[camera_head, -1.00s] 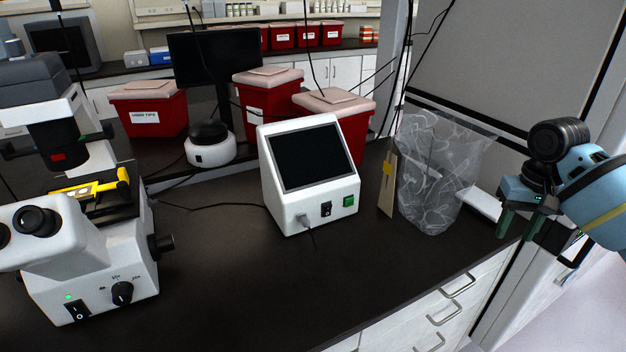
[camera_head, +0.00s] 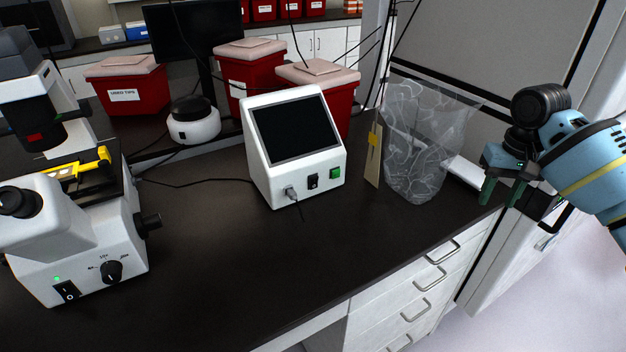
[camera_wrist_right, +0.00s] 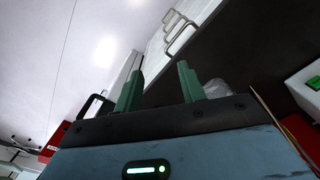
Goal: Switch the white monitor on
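The white monitor (camera_head: 293,148) stands on the dark bench in the head view, its slanted screen (camera_head: 298,128) black. Low on its front are a plugged-in cable (camera_head: 291,193), a black rocker switch (camera_head: 313,181) and a green button (camera_head: 335,173). In the right wrist view a corner of the monitor with its green button (camera_wrist_right: 314,82) shows at the right edge. My right gripper (camera_head: 501,192) is open and empty, right of the monitor beyond the clear bag, near the bench's right end. It also shows in the wrist view (camera_wrist_right: 160,88), green fingers apart. My left gripper is not in view.
A clear bag (camera_head: 425,150) and a thin upright tan board (camera_head: 373,155) stand between the monitor and my right gripper. A microscope (camera_head: 75,225) is at left. Red bins (camera_head: 125,88) stand behind. The bench (camera_head: 230,270) in front of the monitor is clear.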

